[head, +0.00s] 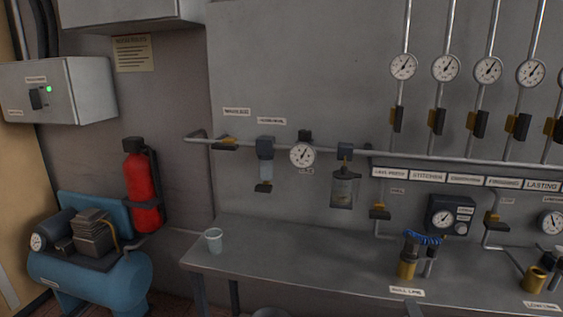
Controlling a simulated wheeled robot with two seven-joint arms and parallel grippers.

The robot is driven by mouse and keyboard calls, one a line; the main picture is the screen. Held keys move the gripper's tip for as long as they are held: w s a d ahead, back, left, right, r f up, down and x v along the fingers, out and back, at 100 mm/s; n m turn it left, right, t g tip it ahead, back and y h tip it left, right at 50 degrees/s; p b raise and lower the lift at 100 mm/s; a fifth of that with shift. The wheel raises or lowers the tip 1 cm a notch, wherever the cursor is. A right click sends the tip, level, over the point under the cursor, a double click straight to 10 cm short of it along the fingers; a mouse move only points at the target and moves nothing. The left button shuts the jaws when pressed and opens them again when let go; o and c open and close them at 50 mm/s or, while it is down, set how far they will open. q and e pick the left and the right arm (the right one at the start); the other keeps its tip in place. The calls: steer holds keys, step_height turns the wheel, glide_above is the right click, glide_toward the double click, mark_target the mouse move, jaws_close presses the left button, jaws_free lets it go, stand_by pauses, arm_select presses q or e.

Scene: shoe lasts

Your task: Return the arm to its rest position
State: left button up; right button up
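Neither of my arms nor grippers shows in the head view. The only view given is of a workshop wall and a bench, so the arm's pose and what either gripper holds cannot be seen.
A grey bench (300,262) runs along the wall with a pale cup (213,240) near its left end. Pipes, valves and gauges (302,155) cover the wall. A blue compressor (95,281) and red extinguisher (141,190) are at left.

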steer(key=s+a+f+n+g+y+p, duration=0.2)
steer(key=s+a+f+n+g, duration=0.3)
steer(key=f, duration=0.6)
steer(key=s+a+f+n+g+y+p, duration=0.1)
steer(key=a+f+n+g+y+p, duration=0.2)
steer(key=a+f, duration=0.6)
arm_select(q)
step_height(320, 180, up, 8)
steer(key=p, duration=0.2)
steer(key=shift+w+f, duration=0.15)
steer(key=shift+w, duration=0.05)
arm_select(e)
steer(key=s+a+f+n+g+y, duration=0.1)
steer(key=s+a+f+n+g, duration=0.2)
steer(key=s, duration=0.5)
steer(key=s+a+f+n+g+y, duration=0.1)
steer(key=s+a+f+n+g, duration=0.3)
steer(key=s+f, duration=0.4)
steer(key=shift+s+f+n+g, duration=0.15)
steer(key=shift+s+n+g, duration=0.15)
steer(key=shift+n, duration=0.3)
arm_select(q)
steer(key=shift+d, duration=0.1)
arm_select(e)
steer(key=shift+d, duration=0.15)
